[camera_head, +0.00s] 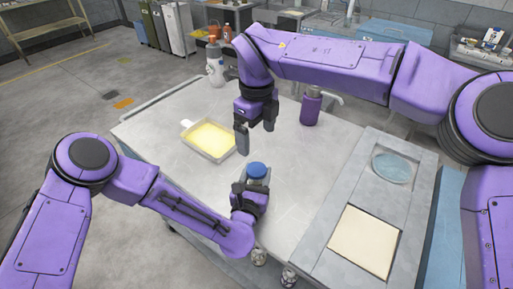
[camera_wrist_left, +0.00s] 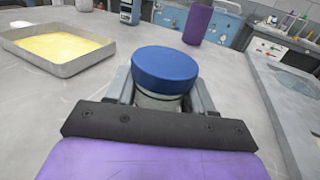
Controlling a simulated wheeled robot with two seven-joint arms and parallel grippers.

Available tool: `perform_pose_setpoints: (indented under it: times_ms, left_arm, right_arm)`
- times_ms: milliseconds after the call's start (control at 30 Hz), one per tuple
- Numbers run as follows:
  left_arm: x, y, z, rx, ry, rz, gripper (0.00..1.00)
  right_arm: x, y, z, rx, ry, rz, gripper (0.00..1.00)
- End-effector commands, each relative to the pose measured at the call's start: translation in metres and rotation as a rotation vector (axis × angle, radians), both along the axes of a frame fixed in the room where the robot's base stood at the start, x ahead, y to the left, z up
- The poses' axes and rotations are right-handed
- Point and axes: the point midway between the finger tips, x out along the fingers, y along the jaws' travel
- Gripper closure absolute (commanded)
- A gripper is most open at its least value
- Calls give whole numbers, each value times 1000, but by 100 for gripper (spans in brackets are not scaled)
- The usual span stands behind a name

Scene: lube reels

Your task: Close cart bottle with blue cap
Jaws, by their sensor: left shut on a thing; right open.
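The blue cap (camera_head: 257,169) sits on top of the cart bottle (camera_head: 261,182), near the front middle of the cart top. In the left wrist view the blue cap (camera_wrist_left: 165,68) looks level on the bottle (camera_wrist_left: 158,103); I cannot tell how tight it is. My left gripper (camera_head: 256,188) is shut on the bottle, its fingers on both sides below the cap. Most of the bottle's body is hidden by this gripper. My right gripper (camera_head: 256,134) is open and empty, above the cart and farther back than the cap, fingers pointing down.
A tray of yellow liquid (camera_head: 209,139) lies left of my right gripper. A white jug (camera_head: 215,65) stands at the back left. A purple bottle (camera_head: 311,107) stands at the back right. A grey panel (camera_head: 334,207) borders the right. The cart top between is clear.

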Motion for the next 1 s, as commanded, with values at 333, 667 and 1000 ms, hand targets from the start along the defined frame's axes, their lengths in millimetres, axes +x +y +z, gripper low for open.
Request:
perform_pose_setpoints:
  times_ms: [333,667,1000]
  left_arm:
    - [0,0,0,0,0,0,100]
    - [0,0,0,0,0,-1,18]
    - [-34,7,-5,-1,0,-4,18]
  right_arm:
    - [0,0,10,0,0,0,5]
    - [0,0,10,0,0,-1,5]
    - [0,0,-9,-1,1,-1,5]
